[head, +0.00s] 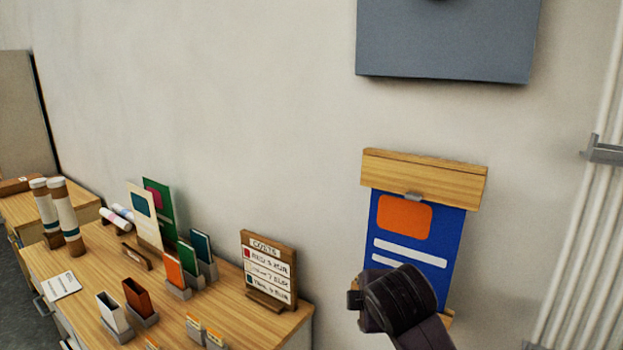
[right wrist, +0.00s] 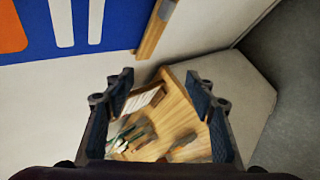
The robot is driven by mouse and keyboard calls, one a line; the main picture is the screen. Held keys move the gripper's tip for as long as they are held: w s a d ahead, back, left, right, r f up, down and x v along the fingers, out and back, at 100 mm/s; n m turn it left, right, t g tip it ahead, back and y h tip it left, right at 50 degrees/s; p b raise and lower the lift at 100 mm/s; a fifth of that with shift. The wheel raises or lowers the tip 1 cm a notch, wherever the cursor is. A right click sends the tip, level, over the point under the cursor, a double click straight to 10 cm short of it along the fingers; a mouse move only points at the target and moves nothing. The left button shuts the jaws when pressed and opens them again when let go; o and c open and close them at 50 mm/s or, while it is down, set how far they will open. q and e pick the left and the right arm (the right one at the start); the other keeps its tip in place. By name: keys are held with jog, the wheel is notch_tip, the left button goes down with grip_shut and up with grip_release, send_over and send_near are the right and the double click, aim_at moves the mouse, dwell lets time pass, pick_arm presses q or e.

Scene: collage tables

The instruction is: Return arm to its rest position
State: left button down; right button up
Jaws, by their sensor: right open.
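My right arm (head: 400,305) reaches up from the bottom of the head view, in front of the lower part of a blue poster (head: 424,222). In the right wrist view my right gripper (right wrist: 160,82) has its two dark fingers wide apart, with nothing between them. Beyond the fingers lies the wooden table, some way off. The blue poster also shows at the upper left of that view (right wrist: 110,22), apart from the fingers. My left gripper is in neither view.
The poster hangs under a wooden wall rail (head: 425,178). A grey panel (head: 445,40) is above it, and pale pipes (head: 590,220) run down the right. The wooden table (head: 85,262) at left carries a price sign (head: 269,268), cards in holders and rolled tubes.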

jog(key=s+d+f+m+g, duration=0.35)
jog(key=s+f+m, duration=0.55)
jog(key=s+f, duration=0.9)
jog(key=s+d+f+m+g, duration=0.1)
jog(key=s+d+f+m, duration=0.25)
jog(key=s, duration=0.45)
jog(key=s+d+f+m+g, duration=0.1)
jog(key=s+d+f+m, duration=0.25)
jog(key=s, duration=0.55)
notch_tip(320, 180, down, 32)
jog(key=s+g+b, duration=0.2)
jog(key=b, duration=0.2)
jog(key=s+d+f+b, duration=0.2)
jog(key=s+f+b, duration=0.1)
jog(key=s+f, duration=1.4)
jog(key=shift+f+n+g, duration=0.3)
jog(key=shift+f+g, duration=0.05)
